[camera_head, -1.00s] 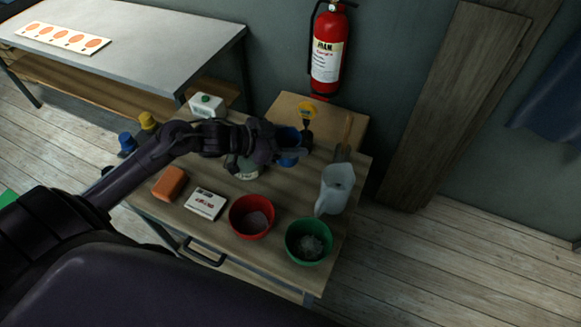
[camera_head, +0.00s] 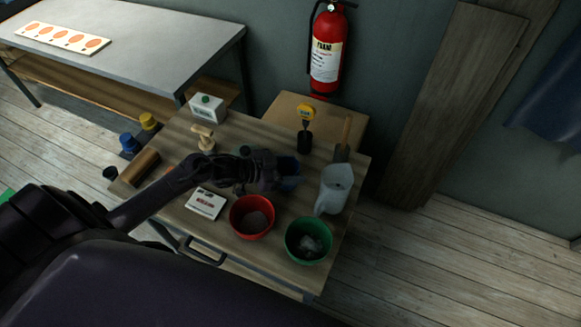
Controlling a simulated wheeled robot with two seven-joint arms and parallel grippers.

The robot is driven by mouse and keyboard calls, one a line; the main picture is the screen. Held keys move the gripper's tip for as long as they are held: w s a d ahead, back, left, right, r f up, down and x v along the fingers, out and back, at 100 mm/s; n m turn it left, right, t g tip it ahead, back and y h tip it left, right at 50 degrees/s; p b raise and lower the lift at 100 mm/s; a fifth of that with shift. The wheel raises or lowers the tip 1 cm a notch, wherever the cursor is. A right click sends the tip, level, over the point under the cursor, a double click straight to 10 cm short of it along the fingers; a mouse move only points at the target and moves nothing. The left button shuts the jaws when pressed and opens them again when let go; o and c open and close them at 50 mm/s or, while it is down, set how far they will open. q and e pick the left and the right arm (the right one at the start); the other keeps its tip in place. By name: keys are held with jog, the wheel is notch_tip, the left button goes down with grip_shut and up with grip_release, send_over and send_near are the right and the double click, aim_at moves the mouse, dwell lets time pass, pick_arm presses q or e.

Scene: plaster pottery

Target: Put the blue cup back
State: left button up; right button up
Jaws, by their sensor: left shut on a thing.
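My left gripper (camera_head: 275,171) is shut on the blue cup (camera_head: 289,174) over the wooden worktable (camera_head: 265,135). The cup is dark blue and partly hidden by the fingers. It is beside the white jug, behind the red bowl. I cannot tell whether the cup touches the tabletop. My right gripper is not in view.
The table's back middle is fairly clear.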

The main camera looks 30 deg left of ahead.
pick_arm(q)
jog(key=shift+f, duration=0.1)
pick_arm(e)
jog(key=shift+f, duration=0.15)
pick_arm(q)
jog(key=o, duration=1)
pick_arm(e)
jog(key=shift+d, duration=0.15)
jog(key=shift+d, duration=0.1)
pick_arm(q)
jog(key=shift+s+a, duration=0.15)
jog(key=shift+s, duration=0.05)
jog(key=v, duration=1.1)
jog(key=shift+s+a+r+b, duration=0.2)
jog(key=shift+r+b, duration=0.1)
jog(key=shift+b, duration=0.1)
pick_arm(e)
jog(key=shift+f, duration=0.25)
